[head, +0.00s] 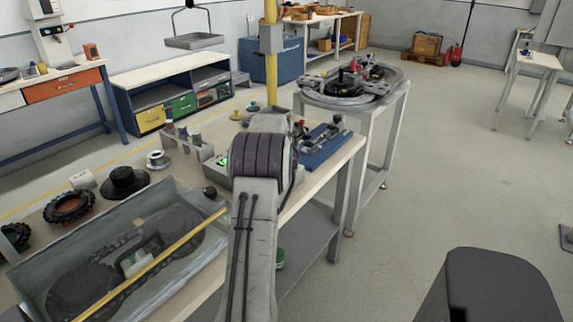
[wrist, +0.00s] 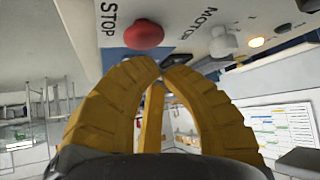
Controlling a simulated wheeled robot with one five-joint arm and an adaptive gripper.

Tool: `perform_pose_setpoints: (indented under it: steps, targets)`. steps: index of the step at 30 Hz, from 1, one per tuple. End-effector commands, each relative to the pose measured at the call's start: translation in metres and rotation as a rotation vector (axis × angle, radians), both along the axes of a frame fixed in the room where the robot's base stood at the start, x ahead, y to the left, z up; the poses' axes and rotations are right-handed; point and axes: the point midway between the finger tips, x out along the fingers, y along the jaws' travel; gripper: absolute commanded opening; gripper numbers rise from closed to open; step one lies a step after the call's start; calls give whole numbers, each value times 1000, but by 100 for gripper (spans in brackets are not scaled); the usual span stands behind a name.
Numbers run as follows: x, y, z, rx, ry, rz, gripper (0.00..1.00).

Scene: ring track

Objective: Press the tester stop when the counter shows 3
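In the wrist view, the red stop button (wrist: 143,33) sits on a pale panel (wrist: 180,14) beside the word STOP. My gripper's yellow fingers (wrist: 160,66) curve together just below the button in the picture. Their tips nearly meet, with nothing held between them. I cannot tell whether they touch the button. In the head view, my arm hides the gripper and most of the tester. A small green glow (head: 222,160) shows just left of my arm. No counter digit is readable in either view.
The bench holds a clear-walled case (head: 60,250), a black ring (head: 69,206) and a blue fixture (head: 325,147). Open floor (head: 460,180) lies to the right.

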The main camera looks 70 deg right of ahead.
Motion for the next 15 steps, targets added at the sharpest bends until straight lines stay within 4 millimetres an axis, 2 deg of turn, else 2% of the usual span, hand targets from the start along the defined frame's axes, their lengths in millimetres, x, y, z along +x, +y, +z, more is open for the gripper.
perform_pose_setpoints:
  steps: [15]
  targets:
    - [0, 0, 38, -1, 0, 0, 0]
